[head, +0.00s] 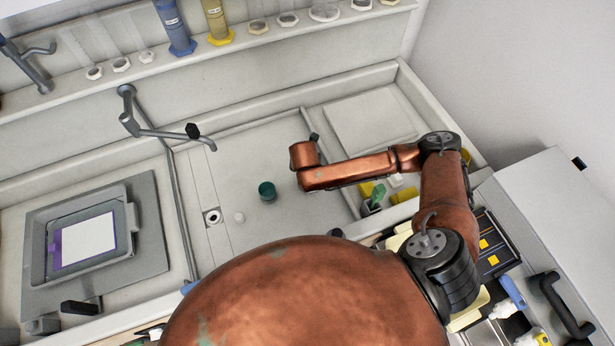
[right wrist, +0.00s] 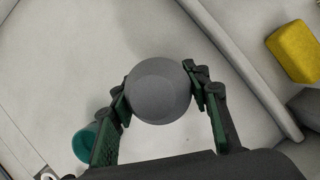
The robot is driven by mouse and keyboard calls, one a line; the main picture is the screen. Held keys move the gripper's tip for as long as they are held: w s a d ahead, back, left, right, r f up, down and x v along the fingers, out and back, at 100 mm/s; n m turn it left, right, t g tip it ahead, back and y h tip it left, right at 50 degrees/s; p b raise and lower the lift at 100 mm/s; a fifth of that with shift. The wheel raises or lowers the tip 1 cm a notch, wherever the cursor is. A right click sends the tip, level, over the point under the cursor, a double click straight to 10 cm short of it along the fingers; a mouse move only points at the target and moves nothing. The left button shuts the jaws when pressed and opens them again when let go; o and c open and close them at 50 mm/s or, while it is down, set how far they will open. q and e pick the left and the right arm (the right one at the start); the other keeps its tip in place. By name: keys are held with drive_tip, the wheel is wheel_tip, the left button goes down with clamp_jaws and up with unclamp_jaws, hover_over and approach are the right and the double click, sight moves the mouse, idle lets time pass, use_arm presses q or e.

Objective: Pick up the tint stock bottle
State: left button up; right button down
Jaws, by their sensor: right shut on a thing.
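In the right wrist view my right gripper (right wrist: 160,93) is shut on a round dark grey thing (right wrist: 160,90), seen end-on between its two green-padded fingers. I take it to be the tint stock bottle; only its round grey top shows, with no label, and its lower part is hidden. I cannot tell whether it is clear of the surface. In the head view my copper right arm reaches left over the pale sink floor, and its forearm hides most of the gripper and the bottle. My left gripper is not in view.
The sink floor between is clear.

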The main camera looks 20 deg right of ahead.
drive_tip(key=shift+r, duration=0.15)
drive_tip(key=shift+r, duration=0.6)
drive_tip(key=s+a+r+p, duration=0.2)
drive_tip(key=s+a+r, duration=0.5)
drive_tip(key=s+r, duration=0.4)
drive_tip(key=shift+s+r+p, duration=0.3)
drive_tip(key=shift+s, duration=0.25)
drive_tip(key=c, duration=1.6)
unclamp_jaws()
clamp_jaws()
